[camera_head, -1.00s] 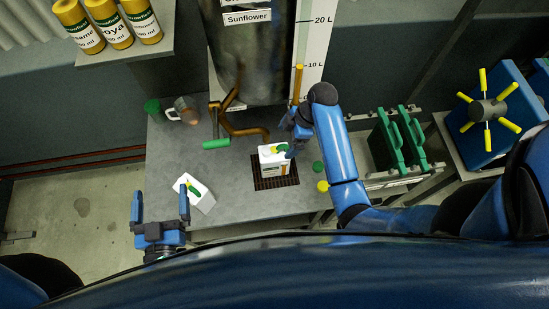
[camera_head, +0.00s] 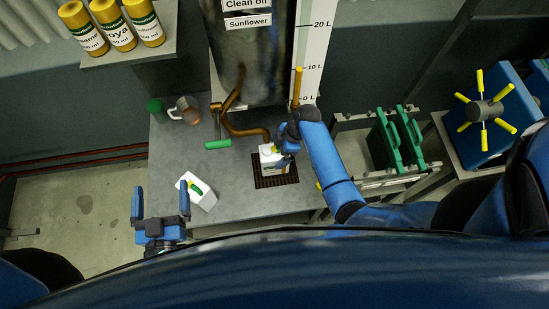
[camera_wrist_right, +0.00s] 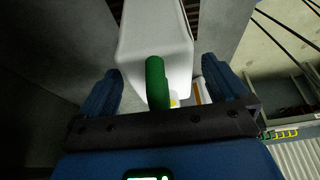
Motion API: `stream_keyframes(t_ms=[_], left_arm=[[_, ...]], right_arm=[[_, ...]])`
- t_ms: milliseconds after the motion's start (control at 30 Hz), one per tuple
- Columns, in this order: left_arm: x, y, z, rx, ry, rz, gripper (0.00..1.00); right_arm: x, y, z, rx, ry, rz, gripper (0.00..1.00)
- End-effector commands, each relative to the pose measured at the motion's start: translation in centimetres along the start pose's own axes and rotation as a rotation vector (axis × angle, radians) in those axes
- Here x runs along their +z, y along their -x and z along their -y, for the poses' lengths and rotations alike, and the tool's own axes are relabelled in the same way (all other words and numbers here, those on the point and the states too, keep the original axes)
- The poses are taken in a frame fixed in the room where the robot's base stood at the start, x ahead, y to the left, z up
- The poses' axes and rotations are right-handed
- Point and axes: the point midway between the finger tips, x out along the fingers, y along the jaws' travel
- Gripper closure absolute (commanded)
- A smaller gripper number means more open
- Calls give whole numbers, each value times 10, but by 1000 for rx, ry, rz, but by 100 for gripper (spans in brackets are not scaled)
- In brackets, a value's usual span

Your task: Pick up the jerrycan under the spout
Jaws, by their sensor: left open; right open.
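A white jerrycan (camera_head: 267,158) stands on the dark grate (camera_head: 288,176) below the brown spout pipe (camera_head: 252,132). In the right wrist view the white jerrycan (camera_wrist_right: 160,35) fills the upper middle, with its green handle (camera_wrist_right: 156,82) between my open fingers. My right gripper (camera_head: 284,149) is at the jerrycan's right side in the head view; it also shows in the right wrist view (camera_wrist_right: 162,92). I cannot tell whether its fingers touch the handle.
A green-handled valve lever (camera_head: 218,145) hangs left of the spout. A mug (camera_head: 186,110) and a green can (camera_head: 156,109) stand at the back left.

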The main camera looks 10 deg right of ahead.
Motion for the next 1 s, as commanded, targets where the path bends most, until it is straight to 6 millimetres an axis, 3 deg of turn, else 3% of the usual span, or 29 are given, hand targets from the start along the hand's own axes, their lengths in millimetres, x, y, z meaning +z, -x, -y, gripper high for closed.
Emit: stream_keyframes(t_ms=[200,833,1000], left_arm=[[0,0,0,0,0,0,0],[0,0,0,0,0,0,0],[0,0,0,0,0,0,0]], right_arm=[[0,0,0,1,0,0,2],[0,0,0,0,0,0,98],[-1,2,-2,4,1,-2,100]])
